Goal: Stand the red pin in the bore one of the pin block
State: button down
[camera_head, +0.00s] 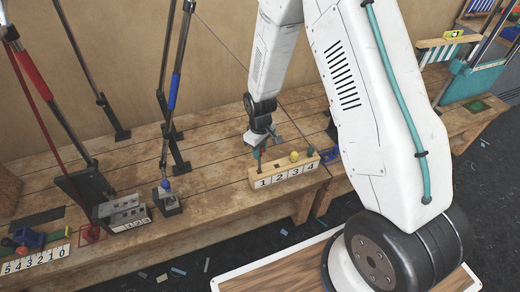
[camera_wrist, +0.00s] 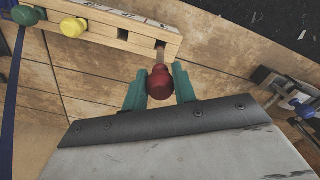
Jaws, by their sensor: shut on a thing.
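My gripper (camera_head: 261,150) is at the left end of the wooden rack (camera_head: 284,176), at the place numbered 1. In the wrist view its teal fingers (camera_wrist: 160,86) are shut on the red pin (camera_wrist: 160,83), one on each side of its round head. A short pale shank shows beyond the head, close to the rack's end hole; I cannot tell whether its tip is inside. The red pin is largely hidden in the head view.
A yellow pin (camera_wrist: 74,27) and a green pin (camera_wrist: 26,15) stand in the rack, with an empty hole beside the yellow one. A small grey fixture (camera_head: 167,202) with a blue knob stands between the rack and grey block. Slanted poles rise behind.

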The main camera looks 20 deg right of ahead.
aim_at(260, 167)
jog(key=shift+f, duration=5)
jog(key=c, duration=1)
grip_release()
jog(key=shift+c, duration=0.2)
notch_tip(260, 167, up, 8)
jog(key=shift+f, duration=0.1)
jog(key=s+d+r+m, duration=0.1)
jog(key=s+r+m, duration=0.1)
jog(key=s+r, duration=0.8)
jog(key=s+d+r+m+t, duration=0.1)
jog(key=s+r+m, duration=0.1)
jog(key=s+r, duration=0.8)
jog(key=s+d+r+m, duration=0.1)
jog(key=s+r, duration=0.8)
jog(key=r, duration=1)
jog(key=shift+s+r+m, duration=0.35)
jog(key=shift+s+m, duration=0.05)
jog(key=shift+m, duration=0.1)
